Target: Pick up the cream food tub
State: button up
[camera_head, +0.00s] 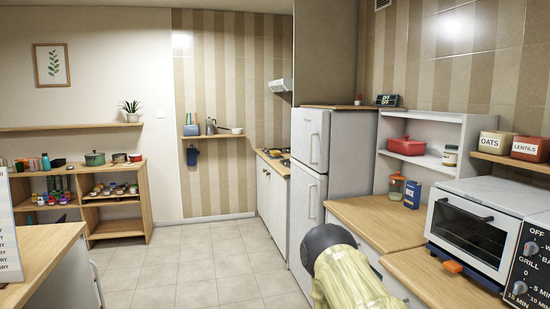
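A cream tub (495,143) with a wooden-looking lid and the word OATS stands on the wooden wall shelf at the upper right. It is upright, beside a red tub marked LENTILS (530,149). Part of my own arm, pale yellow with a dark rounded joint, shows at the bottom centre, well below and left of the cream tub. My gripper is not in view, so I cannot see whether it holds anything.
Below the shelf, a white toaster oven (472,226) stands on the wooden counter (365,215). A blue box (412,194) and a glass jar (396,187) stand left of it. A white fridge (310,180) is further left. The tiled floor (190,270) is clear.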

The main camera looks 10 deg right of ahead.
aim_at(274, 154)
jog(key=u, duration=0.25)
jog(key=i, duration=6)
jog(key=z, duration=2.2)
